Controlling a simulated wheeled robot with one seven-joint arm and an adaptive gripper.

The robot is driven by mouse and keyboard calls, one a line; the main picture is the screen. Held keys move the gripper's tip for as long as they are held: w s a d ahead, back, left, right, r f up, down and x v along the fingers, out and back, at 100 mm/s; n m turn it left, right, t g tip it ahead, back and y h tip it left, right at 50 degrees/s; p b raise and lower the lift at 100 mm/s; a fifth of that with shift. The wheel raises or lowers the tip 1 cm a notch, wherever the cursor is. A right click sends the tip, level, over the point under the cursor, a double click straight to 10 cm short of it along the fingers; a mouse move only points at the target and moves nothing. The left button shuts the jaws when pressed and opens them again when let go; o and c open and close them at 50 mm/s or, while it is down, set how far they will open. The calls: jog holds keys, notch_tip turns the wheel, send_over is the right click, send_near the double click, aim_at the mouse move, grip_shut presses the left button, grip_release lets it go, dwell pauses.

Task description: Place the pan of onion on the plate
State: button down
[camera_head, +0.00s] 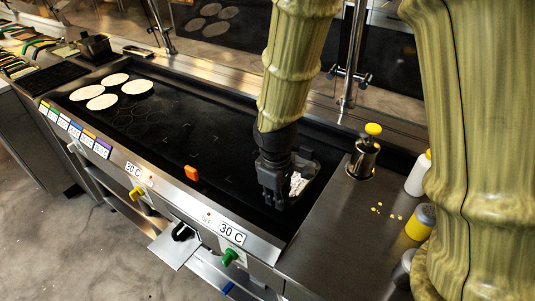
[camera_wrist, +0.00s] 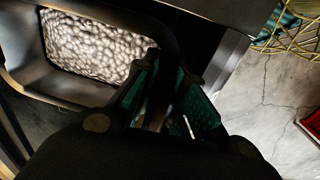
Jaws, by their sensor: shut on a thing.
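The pan of onion (camera_head: 298,183) is at the right end of the black griddle plate (camera_head: 190,140), partly hidden behind my gripper (camera_head: 271,190) in the head view. In the wrist view the pan is a dark metal container (camera_wrist: 30,75) filled with white chopped onion (camera_wrist: 95,47). My gripper (camera_wrist: 165,118) is shut on the pan's near rim or handle; the exact grip spot is in shadow. I cannot tell whether the pan rests on the griddle or is slightly above it.
Several tortillas (camera_head: 115,90) lie on the griddle's far left. The griddle's middle is clear.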

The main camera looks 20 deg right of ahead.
jog(key=w+p, duration=0.1)
jog(key=w, duration=0.4)
jog(key=w+d+p, duration=0.1)
jog(key=w, duration=0.4)
jog(key=w+f+p, duration=0.1)
jog(key=w+p, duration=0.1)
jog(key=w, duration=0.2)
jog(key=shift+w+d, duration=0.4)
jog(key=shift+w+f, duration=0.15)
jog(key=shift+w, duration=0.05)
jog(key=shift+s+f, duration=0.2)
jog(key=shift+f+p, duration=0.35)
jog(key=shift+f, duration=0.05)
notch_tip(320, 180, down, 2)
jog(key=shift+w+f+p, duration=0.1)
jog(key=shift+w+p, duration=0.05)
jog(key=shift+p, duration=0.2)
jog(key=c, duration=1.5)
grip_release()
jog(key=shift+o, duration=0.2)
